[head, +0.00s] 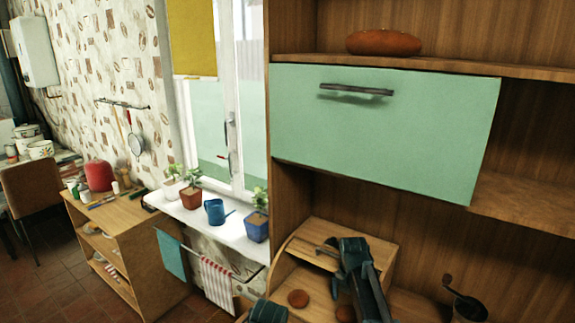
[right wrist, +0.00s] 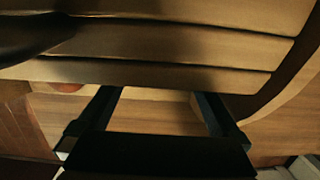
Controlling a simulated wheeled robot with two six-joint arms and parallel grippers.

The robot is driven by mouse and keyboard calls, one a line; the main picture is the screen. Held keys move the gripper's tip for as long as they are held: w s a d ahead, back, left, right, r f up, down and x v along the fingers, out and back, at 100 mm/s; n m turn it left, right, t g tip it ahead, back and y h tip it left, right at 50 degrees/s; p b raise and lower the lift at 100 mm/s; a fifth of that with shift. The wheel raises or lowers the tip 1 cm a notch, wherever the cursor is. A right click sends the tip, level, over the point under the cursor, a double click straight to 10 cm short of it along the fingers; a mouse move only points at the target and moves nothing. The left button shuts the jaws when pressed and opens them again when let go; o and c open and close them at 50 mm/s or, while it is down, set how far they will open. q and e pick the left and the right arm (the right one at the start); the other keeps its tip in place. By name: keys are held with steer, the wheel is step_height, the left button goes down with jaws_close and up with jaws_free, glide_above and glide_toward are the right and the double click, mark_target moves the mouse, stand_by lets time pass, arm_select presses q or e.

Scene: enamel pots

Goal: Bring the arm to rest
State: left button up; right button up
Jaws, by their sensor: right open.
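My right gripper (head: 345,248) is at the front of a wooden bread box (head: 315,228) in the head view. In the right wrist view its two dark fingers (right wrist: 157,97) are apart with nothing between them. The box's slatted lid (right wrist: 150,45) spans the top of that view, and wood shows below it. A dark bar, seemingly the lid's handle (head: 328,250), is close to the gripper; I cannot tell if they touch. A dark teal part of my own body shows at the bottom edge of the head view.
A round brown bun (head: 298,298) lies below the lid. A dark pot with a crank (head: 468,306) stands to the right. A green cabinet door (head: 385,125) hangs above. The windowsill (head: 190,210) at left bears potted plants and a blue watering can (head: 214,211).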

mark_target(348, 311)
steer(key=shift+w+d+f+b, duration=0.1)
steer(key=shift+f+b, duration=0.8)
steer(key=shift+f, duration=0.25)
steer(key=shift+w+d+f+b, duration=0.1)
steer(key=shift+f+b, duration=0.8)
steer(key=shift+f, duration=0.25)
steer(key=shift+r, duration=0.2)
step_height(348, 311, up, 13)
steer(key=s+a+p, duration=0.1)
steer(key=p, duration=1.2)
steer(key=f+b, duration=0.9)
steer(key=w+d+f+b, duration=0.1)
steer(key=f+b, duration=0.3)
steer(key=shift+f, duration=0.35)
steer(key=r+p, duration=0.6)
steer(key=r, duration=0.1)
steer(key=shift+s+a+r+p, duration=0.1)
steer(key=shift+s+a+p, duration=0.1)
steer(key=shift+p, duration=0.2)
